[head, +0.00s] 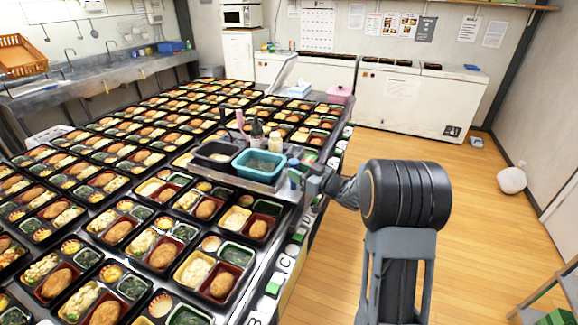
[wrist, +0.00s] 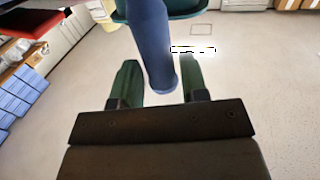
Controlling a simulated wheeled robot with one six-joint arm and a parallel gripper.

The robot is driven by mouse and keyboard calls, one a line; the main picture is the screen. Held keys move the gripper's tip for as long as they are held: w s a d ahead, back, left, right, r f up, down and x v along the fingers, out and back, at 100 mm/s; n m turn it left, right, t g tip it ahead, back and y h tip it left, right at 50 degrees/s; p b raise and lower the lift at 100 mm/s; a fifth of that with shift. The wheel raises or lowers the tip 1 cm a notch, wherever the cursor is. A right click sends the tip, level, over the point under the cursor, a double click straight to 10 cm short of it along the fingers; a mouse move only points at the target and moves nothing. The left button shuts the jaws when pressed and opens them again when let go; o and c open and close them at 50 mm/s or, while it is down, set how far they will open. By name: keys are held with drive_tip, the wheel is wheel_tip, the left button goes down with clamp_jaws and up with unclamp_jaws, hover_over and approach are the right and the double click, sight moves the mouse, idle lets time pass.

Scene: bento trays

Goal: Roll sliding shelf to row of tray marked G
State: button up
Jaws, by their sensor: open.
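The sliding shelf (head: 262,188) is a grey metal carrier across the right part of the long table. It holds a teal basin (head: 259,165), a dark tub (head: 216,154) and bottles. My gripper (head: 318,186) is at the shelf's right end, partly hidden by my arm. In the wrist view my gripper (wrist: 159,72) is open, with a green finger on each side of a blue post (wrist: 153,45); gaps show beside the post. Letter tags line the table's right edge, with B (head: 255,319) and C (head: 285,263) readable. I cannot make out G.
Rows of filled bento trays (head: 106,228) cover the table on both sides of the shelf. Open wooden floor (head: 480,210) lies to the right. White chest freezers (head: 410,98) stand at the back wall, and a white bag (head: 511,180) sits by the right wall.

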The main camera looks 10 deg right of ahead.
drive_tip(key=shift+x, duration=1.95)
drive_tip(key=shift+c, duration=0.2)
clamp_jaws()
